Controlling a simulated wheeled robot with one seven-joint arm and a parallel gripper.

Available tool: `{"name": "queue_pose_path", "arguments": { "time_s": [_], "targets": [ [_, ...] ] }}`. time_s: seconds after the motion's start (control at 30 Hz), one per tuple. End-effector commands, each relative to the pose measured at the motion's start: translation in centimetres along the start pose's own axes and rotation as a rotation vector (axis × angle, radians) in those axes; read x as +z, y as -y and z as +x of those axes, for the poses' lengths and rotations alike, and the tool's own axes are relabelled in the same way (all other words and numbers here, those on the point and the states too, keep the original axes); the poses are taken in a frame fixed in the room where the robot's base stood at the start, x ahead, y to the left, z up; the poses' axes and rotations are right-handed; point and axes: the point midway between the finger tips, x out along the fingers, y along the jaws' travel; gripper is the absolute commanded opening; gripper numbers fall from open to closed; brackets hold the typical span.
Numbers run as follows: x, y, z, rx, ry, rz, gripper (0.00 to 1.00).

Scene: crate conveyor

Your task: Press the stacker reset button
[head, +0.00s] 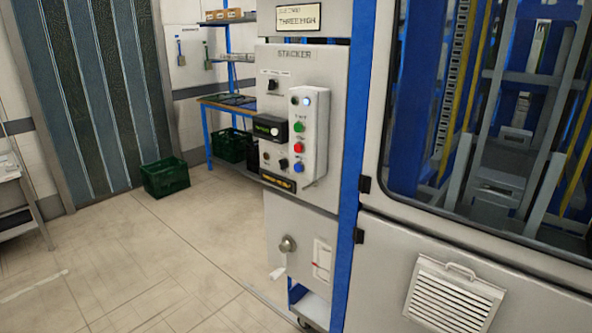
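The grey stacker panel (338,75), marked STACKER, stands near the middle of the head view. A raised pale control box (319,150) on it carries a column of buttons. From top to bottom there are a lit white-blue lamp (306,101), a green button (299,127), a red button (298,147) and a blue button (298,168). The small labels by the buttons are too blurred to read, so I cannot tell from them which is the reset. Nothing covers the buttons. My gripper is not in view.
A black display (270,128) and dark knobs sit left of the box. A round metal knob (287,244) is on the lower panel. The glazed machine housing (470,250) fills the right. A green crate (165,177) lies on the open floor (130,255) at left.

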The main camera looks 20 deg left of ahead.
Motion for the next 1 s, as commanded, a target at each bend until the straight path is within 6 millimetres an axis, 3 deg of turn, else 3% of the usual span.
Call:
{"name": "queue_pose_path", "arguments": {
  "time_s": [0.5, 1.0],
  "targets": [
    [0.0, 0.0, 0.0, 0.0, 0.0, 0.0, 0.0],
    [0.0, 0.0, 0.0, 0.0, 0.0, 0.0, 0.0]
  ]
}}
